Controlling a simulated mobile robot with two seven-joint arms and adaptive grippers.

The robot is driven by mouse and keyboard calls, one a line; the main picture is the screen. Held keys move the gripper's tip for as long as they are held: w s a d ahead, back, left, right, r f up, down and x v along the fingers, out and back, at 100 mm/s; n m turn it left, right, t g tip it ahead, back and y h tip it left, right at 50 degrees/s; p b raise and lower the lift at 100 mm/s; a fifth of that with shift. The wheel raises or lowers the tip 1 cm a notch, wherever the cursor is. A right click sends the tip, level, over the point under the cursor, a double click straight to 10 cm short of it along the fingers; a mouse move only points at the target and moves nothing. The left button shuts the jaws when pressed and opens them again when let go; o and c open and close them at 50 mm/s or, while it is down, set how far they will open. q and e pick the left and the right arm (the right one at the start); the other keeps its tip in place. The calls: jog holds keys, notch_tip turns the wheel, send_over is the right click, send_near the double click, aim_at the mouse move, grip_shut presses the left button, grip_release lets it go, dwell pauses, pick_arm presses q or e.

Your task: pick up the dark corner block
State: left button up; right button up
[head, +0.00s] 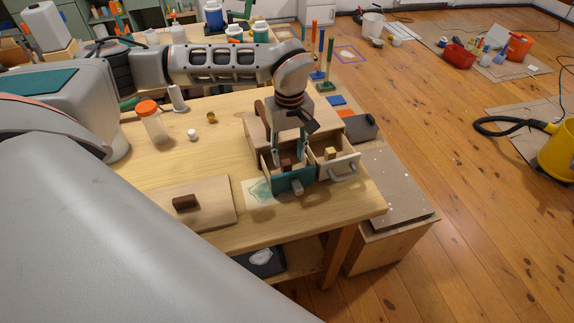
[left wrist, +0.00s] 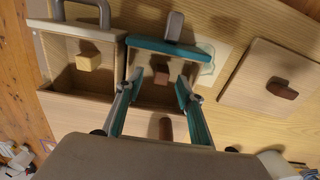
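A small dark reddish-brown block (head: 287,164) sits inside the open teal-fronted drawer (head: 293,182) of the wooden drawer unit. The block also shows in the left wrist view (left wrist: 161,74), inside the drawer near its teal front. My left gripper (head: 289,153) points down over this drawer. In the left wrist view its two teal-padded fingers (left wrist: 156,92) are spread apart, with the block seen between and just beyond the tips; nothing is held. Whether the tips are below the drawer's rim is hard to tell. My right gripper is not in view.
A second open drawer (head: 343,166) beside it holds a light wooden block (head: 331,153). A wooden board (head: 215,212) with a dark brown piece (head: 185,202) on it lies to the left. An orange-lidded jar (head: 153,123) stands farther back. Bare tabletop lies between.

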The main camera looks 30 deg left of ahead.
aim_at(287, 163)
pick_arm(q)
jog(key=f, duration=0.3)
jog(key=shift+s+a+f, duration=0.15)
jog(key=shift+a+f, duration=0.1)
jog(key=shift+f, duration=0.75)
jog(key=c, duration=0.9)
jog(key=shift+r, duration=0.1)
